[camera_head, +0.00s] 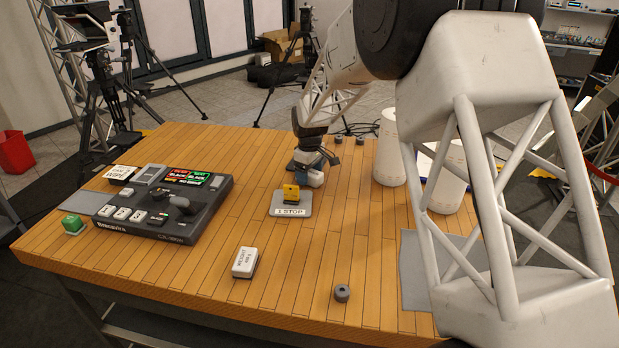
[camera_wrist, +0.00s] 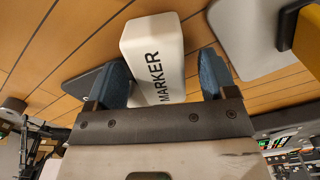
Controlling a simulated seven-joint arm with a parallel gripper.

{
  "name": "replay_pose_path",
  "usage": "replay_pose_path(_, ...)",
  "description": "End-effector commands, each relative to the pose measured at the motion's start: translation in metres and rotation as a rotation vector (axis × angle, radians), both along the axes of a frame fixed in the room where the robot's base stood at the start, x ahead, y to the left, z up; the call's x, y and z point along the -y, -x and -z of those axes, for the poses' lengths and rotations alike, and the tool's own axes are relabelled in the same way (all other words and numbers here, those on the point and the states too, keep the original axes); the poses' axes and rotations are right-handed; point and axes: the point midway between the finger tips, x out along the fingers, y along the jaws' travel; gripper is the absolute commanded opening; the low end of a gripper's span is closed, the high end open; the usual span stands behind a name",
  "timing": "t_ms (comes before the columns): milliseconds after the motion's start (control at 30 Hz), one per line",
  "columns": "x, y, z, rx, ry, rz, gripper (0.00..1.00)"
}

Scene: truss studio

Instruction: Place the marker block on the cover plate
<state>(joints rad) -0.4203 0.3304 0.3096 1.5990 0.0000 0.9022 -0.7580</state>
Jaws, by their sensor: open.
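The marker block is a white block with rounded edges and the word MARKER (camera_wrist: 155,50) on it. In the wrist view it stands between the two blue fingers of my gripper (camera_wrist: 162,78), close to the left finger, with a gap at the right one. My gripper is open. In the head view my gripper (camera_head: 310,176) is low over the back middle of the table, and it largely hides the block. A dark grey plate (camera_wrist: 85,82) with a rounded corner shows beside the block in the wrist view. I cannot tell whether it is the cover plate, or whether the block touches it.
A light grey plate marked 1 STOP (camera_head: 291,211) with a yellow piece (camera_head: 291,192) lies just in front of my gripper. A white weight block (camera_head: 245,262), a dark puck (camera_head: 342,293), a control desk (camera_head: 150,232) and white cylinders (camera_head: 389,150) stand around. The front middle is mostly clear.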

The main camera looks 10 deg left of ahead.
Motion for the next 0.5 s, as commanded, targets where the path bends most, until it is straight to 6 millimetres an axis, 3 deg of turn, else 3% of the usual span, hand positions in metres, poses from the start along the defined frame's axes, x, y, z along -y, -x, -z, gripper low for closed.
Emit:
replay_pose_path(467,0.0000,0.0000,-0.0002,0.000,0.000,0.000,0.78)
replay_pose_path(500,0.0000,0.0000,-0.0002,0.000,0.000,0.000,0.73)
